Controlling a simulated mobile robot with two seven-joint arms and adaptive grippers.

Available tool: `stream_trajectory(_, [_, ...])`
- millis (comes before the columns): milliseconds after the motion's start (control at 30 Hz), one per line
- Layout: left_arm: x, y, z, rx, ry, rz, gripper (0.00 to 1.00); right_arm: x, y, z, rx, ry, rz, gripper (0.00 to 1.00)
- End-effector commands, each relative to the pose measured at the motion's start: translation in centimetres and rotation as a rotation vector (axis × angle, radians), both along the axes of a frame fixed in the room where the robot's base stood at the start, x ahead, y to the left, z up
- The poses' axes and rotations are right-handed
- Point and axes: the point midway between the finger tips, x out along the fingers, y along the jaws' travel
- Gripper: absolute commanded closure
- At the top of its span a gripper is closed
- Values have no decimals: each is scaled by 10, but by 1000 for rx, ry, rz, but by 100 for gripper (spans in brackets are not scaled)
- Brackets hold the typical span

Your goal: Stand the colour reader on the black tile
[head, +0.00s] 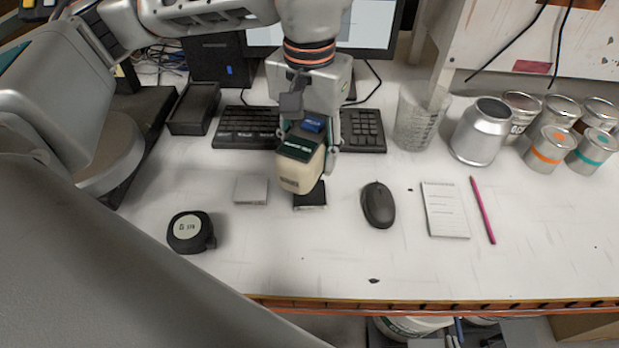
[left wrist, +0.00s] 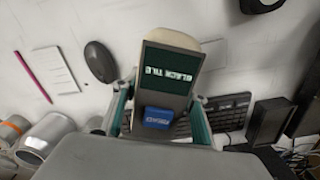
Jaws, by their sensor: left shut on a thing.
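The colour reader (head: 300,165) is a cream block with a dark green screen and a blue button. My left gripper (head: 308,147) is shut on its sides; the left wrist view shows the reader (left wrist: 168,75) between the two fingers. The black tile (head: 311,197) lies flat on the bench, partly hidden behind the reader's lower end. The reader looks tilted in the head view, and I cannot tell whether it touches the tile. The tile is hidden in the left wrist view. I see no right gripper in either view.
A light grey tile (head: 251,190) lies left of the black tile, a black mouse (head: 378,205) to its right. A keyboard (head: 245,128) is behind. A tape measure (head: 190,232), notepad (head: 446,209) and pink pencil (head: 483,211) lie around. The front bench is mostly clear.

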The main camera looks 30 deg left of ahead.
Motion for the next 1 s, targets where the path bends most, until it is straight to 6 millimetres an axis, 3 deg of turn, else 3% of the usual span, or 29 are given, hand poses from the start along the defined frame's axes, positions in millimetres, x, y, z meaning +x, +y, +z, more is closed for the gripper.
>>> stream_trajectory(100, [-1, 0, -20, -1, 2, 0, 100, 0, 0, -1, 0, 0, 0, 100])
stream_trajectory(367, [0, 0, -38, -1, -1, 0, 100, 0, 0, 0, 0, 0, 0, 100])
stream_trajectory(600, [0, 0, -67, -1, 1, 0, 100, 1, 0, 1, 1, -4, 0, 100])
stream_trajectory(1000, [0, 0, -72, -1, -2, 0, 100, 1, 0, 0, 2, -4, -1, 100])
